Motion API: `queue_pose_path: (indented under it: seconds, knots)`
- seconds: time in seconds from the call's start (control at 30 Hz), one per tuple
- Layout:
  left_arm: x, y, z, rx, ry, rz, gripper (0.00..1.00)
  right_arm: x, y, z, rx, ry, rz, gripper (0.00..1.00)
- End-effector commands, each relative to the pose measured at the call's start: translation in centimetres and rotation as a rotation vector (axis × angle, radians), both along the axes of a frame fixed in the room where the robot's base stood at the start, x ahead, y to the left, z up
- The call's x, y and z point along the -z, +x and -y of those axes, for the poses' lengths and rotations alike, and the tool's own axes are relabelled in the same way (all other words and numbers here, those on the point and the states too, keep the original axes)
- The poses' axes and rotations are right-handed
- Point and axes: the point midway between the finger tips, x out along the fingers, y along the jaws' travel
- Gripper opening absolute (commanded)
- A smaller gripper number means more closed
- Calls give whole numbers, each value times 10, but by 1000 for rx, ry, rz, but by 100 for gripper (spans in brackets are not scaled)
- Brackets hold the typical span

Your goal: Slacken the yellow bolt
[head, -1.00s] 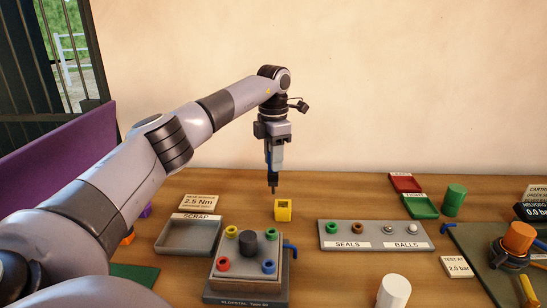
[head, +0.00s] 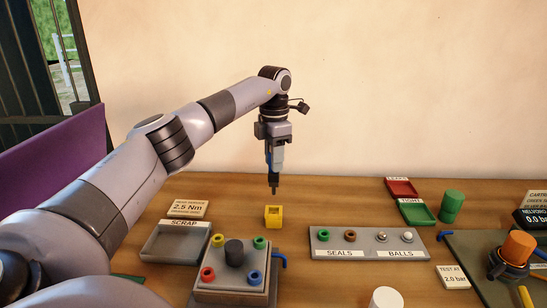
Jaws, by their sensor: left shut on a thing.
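The yellow bolt (head: 217,240) sits at the back left corner of a square block (head: 230,284), as a small ring-shaped head with a dark centre. A green bolt (head: 259,242), a red bolt (head: 208,274) and a blue bolt (head: 253,278) sit at the other corners, around a dark central knob (head: 234,252). My left gripper (head: 275,158) is shut on a slim tool with a dark tip (head: 274,187), held pointing down. The tip is in the air above a yellow hollow cube (head: 273,216), behind and right of the yellow bolt. My right gripper is not in view.
A grey scrap tray (head: 160,256) lies left of the block. A blue bent key (head: 283,259) sticks out at the block's right. A grey seals and balls rack (head: 325,241) stands further right. A white cylinder (head: 386,298) stands at the front.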

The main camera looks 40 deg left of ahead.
Motion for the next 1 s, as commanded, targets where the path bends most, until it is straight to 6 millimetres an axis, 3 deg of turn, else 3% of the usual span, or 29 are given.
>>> queue_pose_path:
  seconds: [0.53,1.0]
  knots:
    - [48,0,0,-1,-1,-1,0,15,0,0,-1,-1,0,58]
    - [54,0,0,-1,0,1,0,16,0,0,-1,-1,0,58]
